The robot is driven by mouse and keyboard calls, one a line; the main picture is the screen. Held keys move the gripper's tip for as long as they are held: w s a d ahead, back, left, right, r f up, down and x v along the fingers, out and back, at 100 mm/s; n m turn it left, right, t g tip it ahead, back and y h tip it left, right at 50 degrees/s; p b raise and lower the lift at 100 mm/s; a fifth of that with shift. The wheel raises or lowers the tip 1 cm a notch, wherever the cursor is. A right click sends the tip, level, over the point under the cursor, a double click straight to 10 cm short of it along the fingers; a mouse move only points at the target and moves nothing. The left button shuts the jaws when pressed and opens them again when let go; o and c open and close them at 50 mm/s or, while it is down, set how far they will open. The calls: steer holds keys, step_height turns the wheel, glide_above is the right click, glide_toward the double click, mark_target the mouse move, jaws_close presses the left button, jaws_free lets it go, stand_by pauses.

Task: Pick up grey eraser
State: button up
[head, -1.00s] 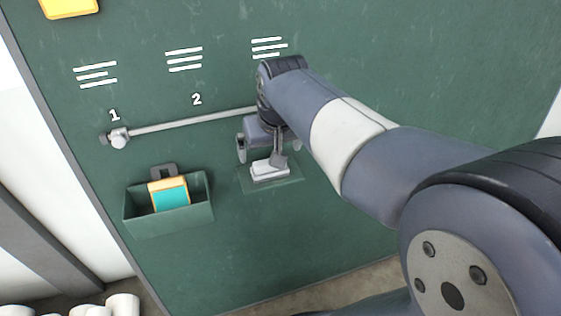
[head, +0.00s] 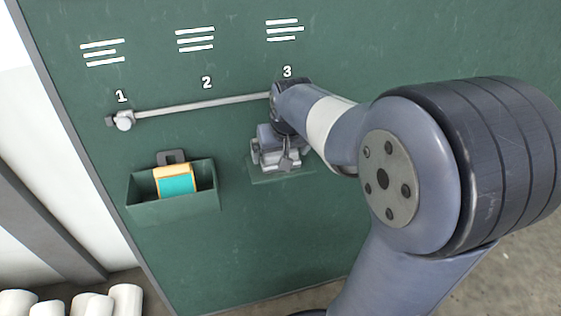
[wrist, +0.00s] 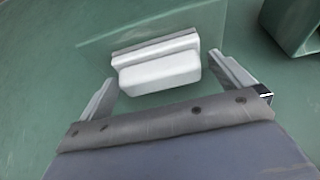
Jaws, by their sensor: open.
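The grey eraser (wrist: 160,66) is a pale block with a darker strip along its far edge, resting on a small green ledge (wrist: 95,50) on the green board. In the wrist view my gripper (wrist: 168,85) is open, with one finger toward each end of the eraser. The eraser lies ahead of and partly between the fingertips, and I see no grip on it. In the head view my gripper (head: 278,160) is at the ledge (head: 268,180) and hides most of the eraser.
A green open box (head: 170,212) on the board holds an orange and teal block (head: 177,182); its corner shows in the wrist view (wrist: 290,25). A grey rail (head: 200,105) with a knob (head: 123,121) runs above. White rolls (head: 80,304) lie at lower left.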

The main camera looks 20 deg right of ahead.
steer(key=shift+w+f, duration=0.15)
steer(key=shift+f, duration=0.2)
steer(key=c, duration=0.8)
steer(key=shift+r, duration=0.1)
step_height(320, 180, up, 10)
steer(key=p, duration=0.3)
steer(key=o, duration=0.4)
steer(key=c, duration=0.3)
